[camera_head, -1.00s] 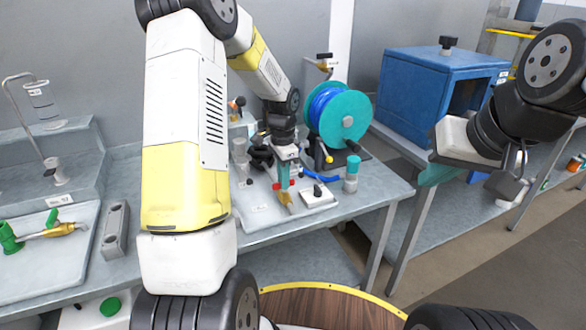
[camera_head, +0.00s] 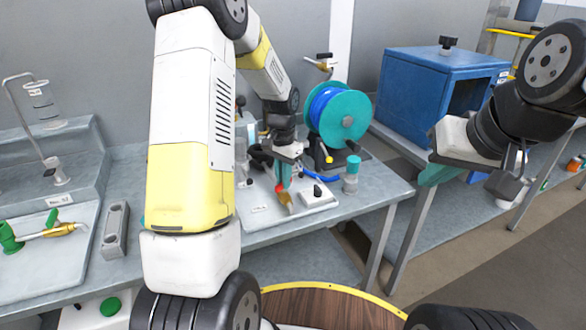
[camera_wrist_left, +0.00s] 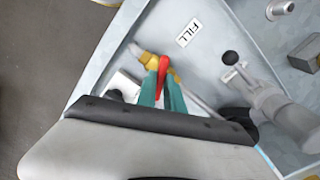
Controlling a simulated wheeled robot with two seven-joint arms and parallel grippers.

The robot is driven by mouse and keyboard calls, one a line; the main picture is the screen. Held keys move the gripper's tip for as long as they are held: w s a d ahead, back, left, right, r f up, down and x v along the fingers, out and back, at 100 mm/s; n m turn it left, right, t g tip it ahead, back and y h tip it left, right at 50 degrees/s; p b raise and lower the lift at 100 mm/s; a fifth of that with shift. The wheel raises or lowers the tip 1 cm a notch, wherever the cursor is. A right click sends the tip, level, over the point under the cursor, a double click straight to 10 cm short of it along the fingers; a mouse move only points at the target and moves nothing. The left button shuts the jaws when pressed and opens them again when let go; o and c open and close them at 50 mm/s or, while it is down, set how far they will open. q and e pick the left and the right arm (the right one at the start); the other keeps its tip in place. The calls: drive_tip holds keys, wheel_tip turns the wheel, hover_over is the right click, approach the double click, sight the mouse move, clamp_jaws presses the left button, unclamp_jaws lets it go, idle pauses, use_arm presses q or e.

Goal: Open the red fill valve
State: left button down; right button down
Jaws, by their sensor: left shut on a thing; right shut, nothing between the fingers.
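The red fill valve has a red lever (camera_wrist_left: 163,76) on a brass body (camera_wrist_left: 148,58), near a FILL label (camera_wrist_left: 188,33) in the left wrist view. My left gripper (camera_wrist_left: 162,88) is shut on the red lever, with a teal finger on each side. In the head view, a bit of the red lever (camera_head: 279,188) shows beside my left gripper (camera_head: 283,180), above the brass body (camera_head: 288,201). The fingers hide part of the lever. My right gripper (camera_head: 432,177) is shut and empty, in the air at right, away from the valve.
A teal reel with blue hose (camera_head: 338,113) stands behind the valve. A teal-capped bottle (camera_head: 351,174) is to its right. A black-knobbed lever (camera_wrist_left: 230,58) is close by. A blue cabinet (camera_head: 415,90) stands further right. A green-handled brass valve (camera_head: 60,230) lies at left.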

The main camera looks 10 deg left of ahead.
use_arm(q)
drive_tip(key=n, duration=0.6)
drive_tip(key=shift+n, duration=0.3)
drive_tip(key=n, duration=0.6)
idle(0.4)
drive_tip(key=c, duration=1.5)
unclamp_jaws()
drive_tip(key=shift+o, duration=0.2)
drive_tip(key=shift+r, duration=0.1)
wheel_tip(320, 180, up, 8)
drive_tip(key=shift+f, duration=0.2)
